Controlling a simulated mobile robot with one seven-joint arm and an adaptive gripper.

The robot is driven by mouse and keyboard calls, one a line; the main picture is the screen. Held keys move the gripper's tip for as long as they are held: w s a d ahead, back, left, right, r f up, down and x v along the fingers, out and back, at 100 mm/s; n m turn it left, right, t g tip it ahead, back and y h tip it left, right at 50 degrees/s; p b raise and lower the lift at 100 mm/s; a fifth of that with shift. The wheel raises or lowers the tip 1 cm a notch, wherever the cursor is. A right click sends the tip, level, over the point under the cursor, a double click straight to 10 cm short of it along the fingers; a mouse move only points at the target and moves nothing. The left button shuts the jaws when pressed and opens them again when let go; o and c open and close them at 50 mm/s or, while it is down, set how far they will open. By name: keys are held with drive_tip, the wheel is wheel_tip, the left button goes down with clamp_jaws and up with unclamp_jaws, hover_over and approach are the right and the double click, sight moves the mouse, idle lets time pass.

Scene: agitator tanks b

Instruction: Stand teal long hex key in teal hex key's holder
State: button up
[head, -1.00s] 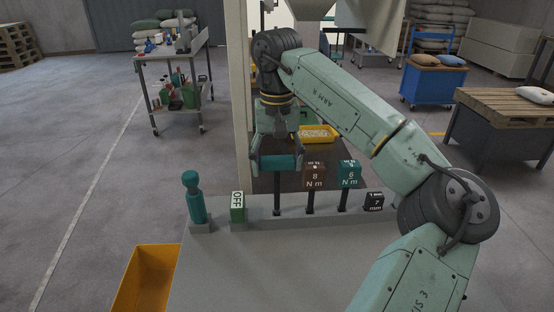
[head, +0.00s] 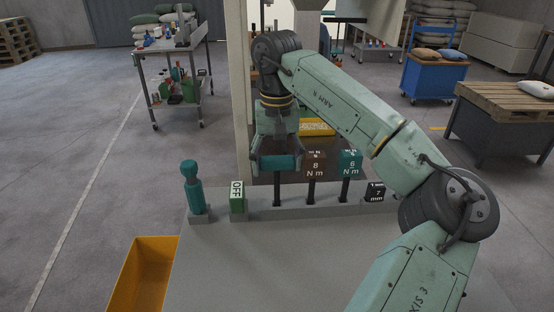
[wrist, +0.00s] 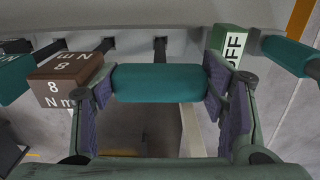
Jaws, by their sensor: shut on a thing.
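The teal long hex key has a teal crossbar handle (head: 278,163), lying level, and a black shaft (head: 277,190) pointing down. My gripper (head: 276,158) is shut on the handle, one finger at each end. In the wrist view, the handle (wrist: 160,83) fills the gap between the fingers. The shaft (wrist: 160,50) runs from behind the handle to the grey rack (head: 330,211). The shaft's lower end meets the rack in the picture, but I cannot tell whether it is in a hole. No separate teal-marked holder can be made out.
Right of the key stand a brown 8 N m block (head: 315,164), a teal 6 N m block (head: 350,162) and a black 7 mm block (head: 375,191). Left are a green OFF block (head: 237,198) and an upright teal tool (head: 193,190). A yellow bin (head: 150,275) is front left.

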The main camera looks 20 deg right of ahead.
drive_tip(key=shift+f, duration=0.45)
drive_tip(key=o, duration=2)
drive_tip(key=shift+r, duration=0.1)
